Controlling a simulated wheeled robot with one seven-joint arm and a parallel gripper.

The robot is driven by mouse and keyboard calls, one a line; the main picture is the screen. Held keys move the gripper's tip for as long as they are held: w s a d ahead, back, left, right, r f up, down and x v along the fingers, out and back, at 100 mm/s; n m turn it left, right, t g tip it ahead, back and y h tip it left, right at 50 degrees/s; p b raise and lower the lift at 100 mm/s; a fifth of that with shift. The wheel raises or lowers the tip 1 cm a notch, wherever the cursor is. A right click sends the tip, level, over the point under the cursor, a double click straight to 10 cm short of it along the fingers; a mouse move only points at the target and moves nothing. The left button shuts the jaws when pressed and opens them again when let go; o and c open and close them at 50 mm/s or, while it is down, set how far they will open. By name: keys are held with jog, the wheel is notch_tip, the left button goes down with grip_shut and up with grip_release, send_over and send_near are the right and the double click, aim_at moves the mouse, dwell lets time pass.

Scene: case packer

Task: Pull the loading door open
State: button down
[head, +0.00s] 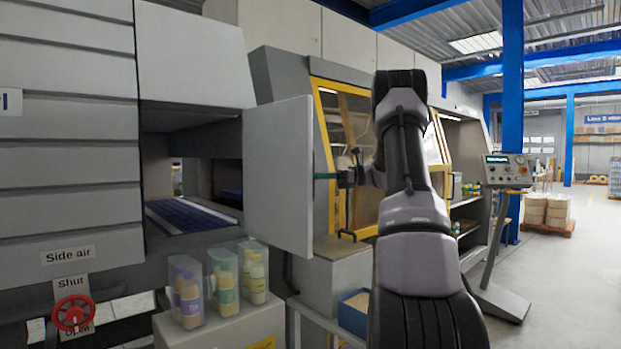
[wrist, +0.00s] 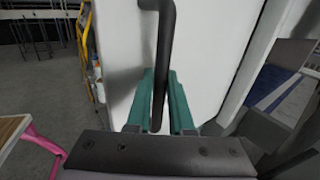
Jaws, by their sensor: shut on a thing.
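The loading door (head: 278,178) is a plain light grey panel in the middle of the head view. It stands swung out from the machine, and the opening to its left is uncovered. In the wrist view the door (wrist: 210,50) fills the middle. Its handle (wrist: 165,40) is a dark upright bar. My gripper (head: 328,176) is at the door's right edge in the head view. In the wrist view my gripper's teal fingers (wrist: 161,90) are on either side of the handle's lower part, shut on it. The handle is hidden in the head view.
A blue conveyor bed (head: 185,214) shows inside the opening. Clear bins of bottles (head: 222,280) stand on a grey box below the door. A red valve wheel (head: 73,313) is at lower left.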

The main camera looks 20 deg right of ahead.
jog(key=shift+a+r, duration=0.1)
jog(key=shift+a, duration=0.05)
jog(key=c, duration=0.8)
grip_release()
jog(key=shift+w, duration=0.1)
jog(key=v, duration=1)
jog(key=shift+d, duration=0.35)
